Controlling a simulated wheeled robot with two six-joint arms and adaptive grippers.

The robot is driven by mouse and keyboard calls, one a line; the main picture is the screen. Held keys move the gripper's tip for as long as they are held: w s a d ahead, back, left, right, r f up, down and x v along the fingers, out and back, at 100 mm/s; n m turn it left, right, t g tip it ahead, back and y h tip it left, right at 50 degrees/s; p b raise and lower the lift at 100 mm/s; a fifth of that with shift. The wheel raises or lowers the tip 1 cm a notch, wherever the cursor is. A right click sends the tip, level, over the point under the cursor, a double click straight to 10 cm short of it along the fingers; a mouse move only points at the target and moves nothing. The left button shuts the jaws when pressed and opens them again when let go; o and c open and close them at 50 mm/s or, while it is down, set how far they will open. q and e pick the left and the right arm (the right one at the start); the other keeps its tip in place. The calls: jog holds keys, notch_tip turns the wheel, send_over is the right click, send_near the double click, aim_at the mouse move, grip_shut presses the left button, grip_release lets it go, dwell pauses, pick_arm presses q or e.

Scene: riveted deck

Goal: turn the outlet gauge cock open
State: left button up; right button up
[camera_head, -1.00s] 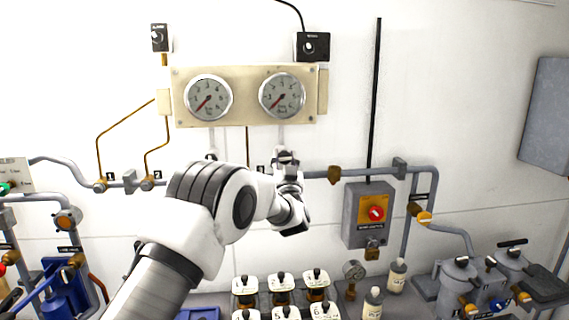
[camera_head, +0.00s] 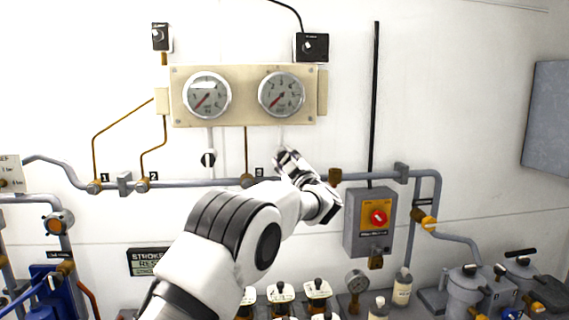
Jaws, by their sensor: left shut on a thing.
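Two round gauges sit on a cream panel: the left gauge (camera_head: 208,95) and the right gauge (camera_head: 282,95). Both needles point to the lower left. A small black cock (camera_head: 208,159) shows on the pipe below the left gauge. My left gripper (camera_head: 284,158) is below the right gauge, tilted up and to the left. It is shut on the cock under that gauge, which the fingers mostly hide, so its handle angle cannot be read. My right gripper is out of view.
A grey horizontal pipe (camera_head: 215,183) runs just below the gripper. A grey box with a red knob (camera_head: 378,217) is close to its right.

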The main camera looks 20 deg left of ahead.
pick_arm(q)
jog(key=n+g+p, duration=0.1)
jog(key=n+g, duration=0.1)
jog(key=n, duration=0.3)
jog(key=shift+r, duration=0.15)
jog(key=shift+n+g+p, duration=0.45)
jog(key=shift+n+g, duration=0.25)
jog(key=shift+n, duration=0.9)
jog(key=o, duration=1.2)
jog(key=shift+c, duration=0.2)
jog(key=v, duration=1.2)
jog(key=shift+a, duration=0.1)
